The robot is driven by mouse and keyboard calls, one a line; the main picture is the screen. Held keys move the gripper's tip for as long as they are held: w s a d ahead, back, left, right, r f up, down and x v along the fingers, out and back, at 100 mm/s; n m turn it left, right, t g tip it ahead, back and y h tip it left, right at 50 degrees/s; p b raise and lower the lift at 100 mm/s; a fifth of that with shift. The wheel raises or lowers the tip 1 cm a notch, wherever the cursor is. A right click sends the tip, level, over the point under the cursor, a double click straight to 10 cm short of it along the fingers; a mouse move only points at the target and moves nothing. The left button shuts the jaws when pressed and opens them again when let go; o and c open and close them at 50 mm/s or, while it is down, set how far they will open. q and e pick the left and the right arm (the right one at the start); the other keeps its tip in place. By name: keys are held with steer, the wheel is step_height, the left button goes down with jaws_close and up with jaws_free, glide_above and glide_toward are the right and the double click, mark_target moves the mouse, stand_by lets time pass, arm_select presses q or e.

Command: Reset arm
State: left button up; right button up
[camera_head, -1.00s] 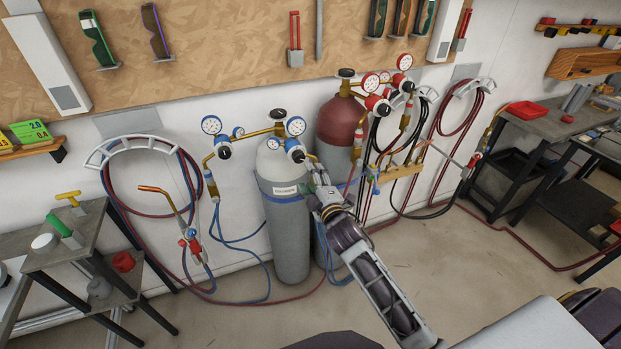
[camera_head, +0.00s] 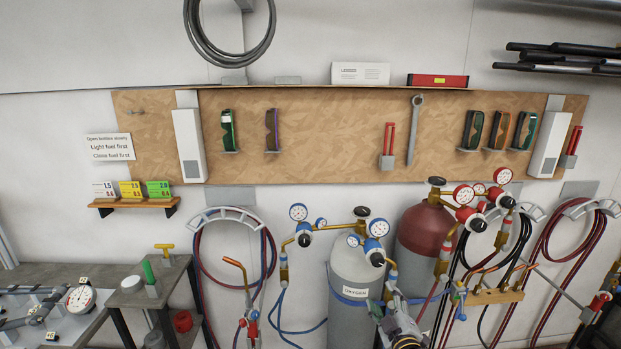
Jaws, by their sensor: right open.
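My right gripper (camera_head: 388,307) is at the bottom of the head view, pointing up toward the wall. It is open, with nothing seen between its fingers. It overlaps the right side of the grey oxygen cylinder (camera_head: 353,315) in the picture; I cannot tell whether it touches it. Only the gripper and a short part of my right arm show; the rest is below the frame. My left gripper is not in view. A dark red cylinder (camera_head: 424,235) stands behind and to the right of the grey one. Gauges and regulators sit on both cylinders.
Hoses hang on a left wall bracket (camera_head: 222,216) and a right one (camera_head: 590,207). A wooden torch holder (camera_head: 497,296) is right of my gripper. A grey bench (camera_head: 95,275) stands at lower left.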

steer(key=s+d+f+m+g, duration=0.1)
steer(key=s+f+m+g, duration=0.15)
steer(key=f, duration=0.85)
steer(key=s+d+f+m+g, duration=0.1)
steer(key=s+f+g, duration=0.15)
steer(key=f, duration=0.85)
steer(key=s+d+f+m+g, duration=0.1)
steer(key=s+f+m, duration=0.15)
steer(key=f, duration=0.95)
steer(key=s+d+f+m+g+h, duration=0.15)
steer(key=s+f+g, duration=0.25)
steer(key=s+f, duration=1.2)
steer(key=s+f+g, duration=0.2)
steer(key=s+f, duration=0.2)
steer(key=s, duration=0.6)
steer(key=s+f+g, duration=0.2)
steer(key=s+f, duration=0.3)
steer(key=s, duration=0.6)
steer(key=s+f+g, duration=0.2)
steer(key=s+f, duration=0.2)
steer(key=s, duration=0.6)
steer(key=shift+s+d+f, duration=0.3)
steer(key=shift+d+f, duration=0.1)
steer(key=shift+s+m, duration=0.1)
steer(key=shift+m, duration=0.15)
